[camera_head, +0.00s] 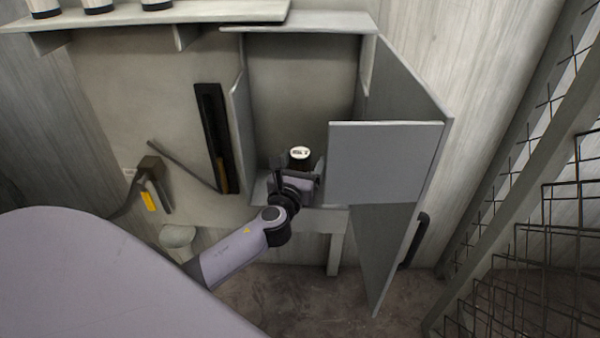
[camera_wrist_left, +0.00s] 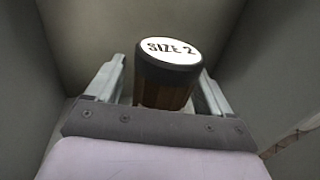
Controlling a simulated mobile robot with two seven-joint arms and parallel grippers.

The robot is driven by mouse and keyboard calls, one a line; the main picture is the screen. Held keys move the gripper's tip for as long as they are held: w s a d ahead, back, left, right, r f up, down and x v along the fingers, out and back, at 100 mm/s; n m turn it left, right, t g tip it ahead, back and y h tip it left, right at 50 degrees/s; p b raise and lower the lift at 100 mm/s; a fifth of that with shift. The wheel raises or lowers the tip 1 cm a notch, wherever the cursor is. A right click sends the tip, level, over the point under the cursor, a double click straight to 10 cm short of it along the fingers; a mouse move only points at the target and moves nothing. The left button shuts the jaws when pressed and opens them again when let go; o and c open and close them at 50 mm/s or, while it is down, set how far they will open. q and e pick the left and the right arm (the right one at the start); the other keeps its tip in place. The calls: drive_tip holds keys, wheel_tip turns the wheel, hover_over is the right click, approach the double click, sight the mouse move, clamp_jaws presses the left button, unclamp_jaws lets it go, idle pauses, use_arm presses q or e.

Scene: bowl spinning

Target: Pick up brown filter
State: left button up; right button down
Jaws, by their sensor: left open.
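The brown filter (camera_wrist_left: 164,92) stands upright inside the cabinet, with a black rim and a white lid marked "SIZE 2". In the head view its white top and dark rim (camera_head: 299,154) show, and its lower part is hidden by my gripper. My left gripper (camera_head: 299,172) reaches into the cabinet at the filter. In the left wrist view the two fingers of the left gripper (camera_wrist_left: 160,88) are open, one on each side of the filter. I cannot tell whether either finger touches it. My right gripper is not in view.
The grey cabinet (camera_head: 290,85) has an open door (camera_head: 385,165) on its right side. A shelf with several white containers (camera_head: 98,5) is at the upper left. A black wall bar (camera_head: 212,130) hangs left of the cabinet. Wire racks (camera_head: 540,250) stand at the right.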

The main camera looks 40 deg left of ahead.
use_arm(q)
drive_tip(key=c, duration=1.1)
drive_tip(key=shift+r, duration=0.2)
